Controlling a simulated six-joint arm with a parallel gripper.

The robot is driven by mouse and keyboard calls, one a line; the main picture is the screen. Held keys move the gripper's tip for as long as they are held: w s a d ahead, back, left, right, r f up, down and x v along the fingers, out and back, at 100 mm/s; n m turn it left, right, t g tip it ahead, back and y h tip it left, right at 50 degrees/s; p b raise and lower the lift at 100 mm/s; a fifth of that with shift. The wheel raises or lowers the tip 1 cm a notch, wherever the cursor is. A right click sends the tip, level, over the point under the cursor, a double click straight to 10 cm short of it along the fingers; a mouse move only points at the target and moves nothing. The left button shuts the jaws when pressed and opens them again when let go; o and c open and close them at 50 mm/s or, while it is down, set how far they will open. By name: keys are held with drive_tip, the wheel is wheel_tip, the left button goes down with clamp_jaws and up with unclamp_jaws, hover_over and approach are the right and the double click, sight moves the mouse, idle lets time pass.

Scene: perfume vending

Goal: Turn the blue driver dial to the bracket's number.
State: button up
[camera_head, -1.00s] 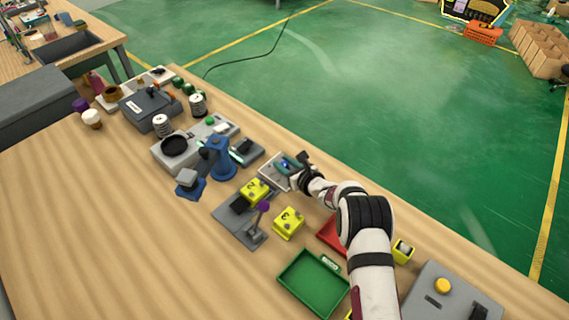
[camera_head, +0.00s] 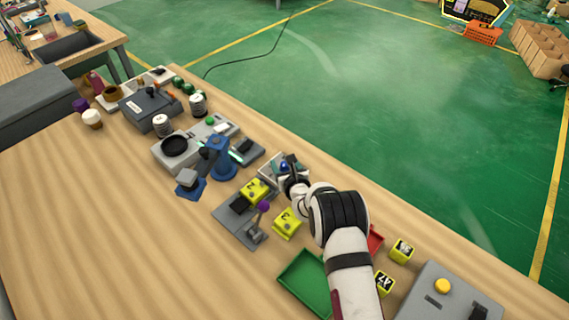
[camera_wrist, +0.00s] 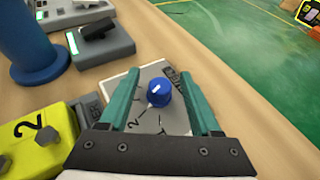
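The blue driver dial (camera_wrist: 158,92) sits on a light plate (camera_wrist: 150,72) with printed numbers; a 2 and a 1 show near its lower side. My gripper (camera_wrist: 160,76) is open, with one teal finger on each side of the dial and visible gaps between. The dial also shows in the head view (camera_head: 284,167), beside my gripper (camera_head: 288,169). A yellow bracket (camera_wrist: 40,142) marked 2 is at the left; it sits on the grey fixture (camera_head: 228,220) in the head view.
A yellow block marked 3 (camera_head: 287,223) stands beside the fixture. A blue post (camera_wrist: 30,40) and a grey device (camera_wrist: 105,42) stand left of the dial plate. A green tray (camera_head: 303,282), a red tray (camera_head: 375,239) and more yellow blocks (camera_head: 402,250) lie near my arm.

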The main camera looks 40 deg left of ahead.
drive_tip(key=v, duration=1.6)
drive_tip(key=shift+w+r, duration=0.1)
drive_tip(key=shift+r, duration=0.1)
wheel_tip(320, 180, up, 10)
drive_tip(key=s+n+g+y, duration=0.2)
drive_tip(key=n+y, duration=0.1)
drive_tip(key=n, duration=0.1)
drive_tip(key=s+d+r+n+g, duration=0.6)
drive_tip(key=s+d+r+n, duration=0.15)
drive_tip(key=r, duration=0.25)
drive_tip(key=s+d+f+n+h, duration=0.1)
drive_tip(key=s+d+h, duration=0.3)
drive_tip(key=d, duration=0.5)
drive_tip(key=s+d+f+n+h, duration=0.2)
drive_tip(key=s+d+n+h, duration=0.2)
drive_tip(key=d, duration=0.5)
drive_tip(key=s+d+f+n+h, duration=0.1)
drive_tip(key=s+d+h, duration=0.3)
drive_tip(key=d, duration=0.6)
drive_tip(key=shift+f+n, duration=0.4)
drive_tip(key=shift+n, duration=0.45)
